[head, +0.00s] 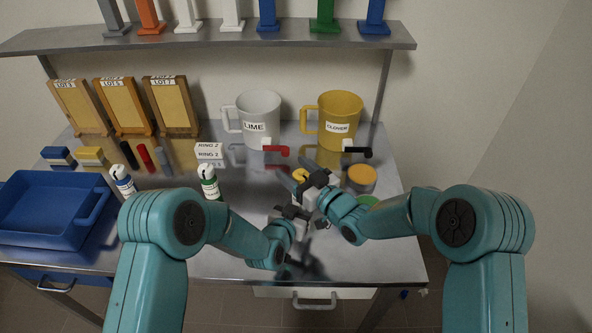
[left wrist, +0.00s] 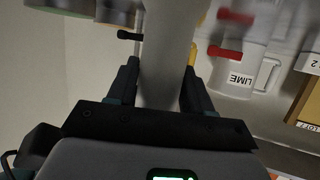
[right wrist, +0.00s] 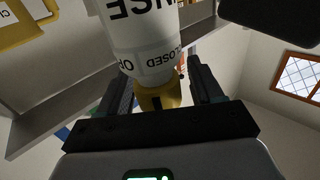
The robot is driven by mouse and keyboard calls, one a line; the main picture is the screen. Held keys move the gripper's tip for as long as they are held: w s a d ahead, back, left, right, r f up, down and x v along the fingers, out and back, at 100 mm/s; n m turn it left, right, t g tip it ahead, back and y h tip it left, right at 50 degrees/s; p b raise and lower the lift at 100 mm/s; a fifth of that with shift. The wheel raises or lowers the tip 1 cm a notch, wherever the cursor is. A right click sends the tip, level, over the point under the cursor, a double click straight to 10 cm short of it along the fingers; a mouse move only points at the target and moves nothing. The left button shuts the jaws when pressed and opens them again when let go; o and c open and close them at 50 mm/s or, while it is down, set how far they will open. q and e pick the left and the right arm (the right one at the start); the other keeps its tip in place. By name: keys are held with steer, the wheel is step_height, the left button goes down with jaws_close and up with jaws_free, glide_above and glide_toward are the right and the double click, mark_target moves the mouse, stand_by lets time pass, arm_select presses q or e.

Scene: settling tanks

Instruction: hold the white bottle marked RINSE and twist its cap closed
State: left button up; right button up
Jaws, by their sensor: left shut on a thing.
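The white bottle marked RINSE (right wrist: 150,30) has a yellow cap (right wrist: 158,97) and printed OPEN and CLOSED marks near the cap. My left gripper (left wrist: 160,80) is shut on the bottle's white body (left wrist: 166,50). In the head view the left gripper (head: 294,212) is low, over the table's front part, and hides most of the bottle. My right gripper (right wrist: 165,85) has its fingers on both sides of the cap, with narrow gaps, and looks open. In the head view the right gripper (head: 299,177) is just above the left one, at the yellow cap (head: 300,174).
Behind stand the white LIME mug (head: 259,112) and yellow CLOVER mug (head: 338,115). An orange-lidded jar (head: 361,177) is right of my right gripper. A blue tray (head: 45,235) is at the far left.

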steer(key=v, duration=1.2)
steer(key=shift+m, duration=0.3)
steer(key=x, duration=1)
steer(key=shift+w+f, duration=0.15)
steer(key=shift+f, duration=0.05)
